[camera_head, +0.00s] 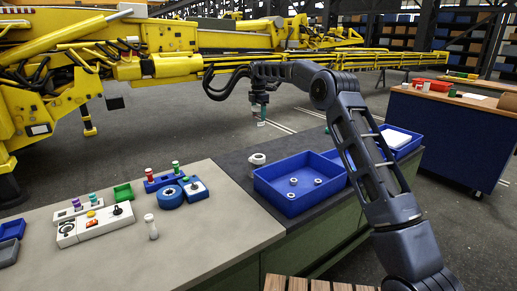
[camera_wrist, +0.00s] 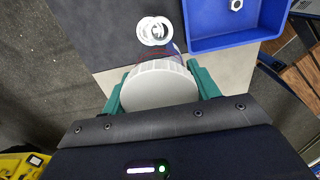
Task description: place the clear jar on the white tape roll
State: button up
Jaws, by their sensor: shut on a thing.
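My gripper (camera_head: 259,108) hangs at the end of the arm, above the dark part of the bench. In the wrist view its teal fingers (camera_wrist: 158,84) are shut on the clear jar (camera_wrist: 160,88), whose broad pale end faces the camera. The jar also shows as a small shape below the gripper in the head view (camera_head: 261,122). The white tape roll (camera_head: 257,158) lies on the dark bench top, left of the blue bin. In the wrist view the roll (camera_wrist: 153,31) shows just beyond the jar; the two look apart, with the jar held above bench level.
A blue bin (camera_head: 261,187) with several nuts stands right beside the roll. On the grey bench to the left are a blue tape roll (camera_head: 170,197), a white control box (camera_head: 95,226) and a pale upright piece (camera_head: 151,227). The dark surface around the white roll is mostly clear.

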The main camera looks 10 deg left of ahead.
notch_tip(320, 180, down, 16)
jog(key=shift+f, duration=0.1)
dwell(0.5)
jog(key=shift+f, duration=0.4)
jog(key=o, duration=1.1)
jog(key=shift+c, duration=0.2)
jog(key=shift+r, duration=0.1)
